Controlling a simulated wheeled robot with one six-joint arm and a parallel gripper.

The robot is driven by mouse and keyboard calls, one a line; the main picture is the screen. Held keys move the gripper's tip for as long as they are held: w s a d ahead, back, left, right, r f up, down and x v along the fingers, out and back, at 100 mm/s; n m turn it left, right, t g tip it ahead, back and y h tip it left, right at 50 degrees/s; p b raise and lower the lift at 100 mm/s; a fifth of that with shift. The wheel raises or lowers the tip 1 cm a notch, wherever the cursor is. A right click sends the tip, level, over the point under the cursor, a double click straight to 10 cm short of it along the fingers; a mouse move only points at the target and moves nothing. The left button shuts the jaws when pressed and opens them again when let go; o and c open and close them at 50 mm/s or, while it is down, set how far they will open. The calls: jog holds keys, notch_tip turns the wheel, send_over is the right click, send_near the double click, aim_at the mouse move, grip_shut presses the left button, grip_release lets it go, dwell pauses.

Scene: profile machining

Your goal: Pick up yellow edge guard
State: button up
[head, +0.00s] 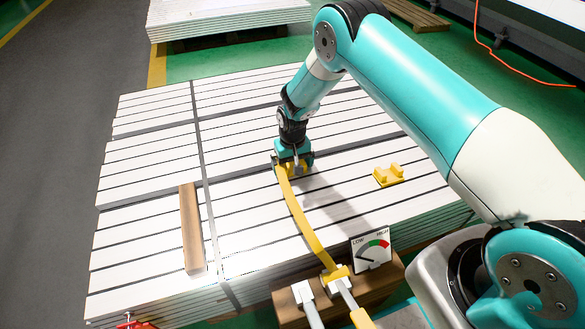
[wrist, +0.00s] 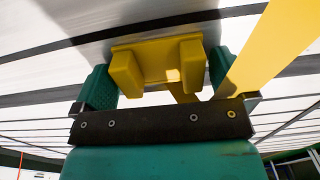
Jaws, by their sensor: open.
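A yellow edge guard (wrist: 157,62) with two raised blocks lies on the white profile stack in the wrist view, between the two teal fingers of my open gripper (wrist: 160,82). Gaps show beside the guard, so the fingers do not appear closed on it. In the head view my gripper (head: 293,163) is low over the stack, and it mostly hides this guard (head: 300,168). A second yellow edge guard (head: 388,175) sits on the stack to the right, clear of the gripper.
A yellow strap (head: 300,212) runs from beside my gripper to a tool by a LOW–HIGH gauge (head: 371,250) at the front; it crosses close on the right in the wrist view (wrist: 272,52). A brown wooden bar (head: 192,228) lies on the stack (head: 145,180) at left.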

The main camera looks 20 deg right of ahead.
jog(key=c, duration=0.7)
jog(key=shift+c, duration=0.2)
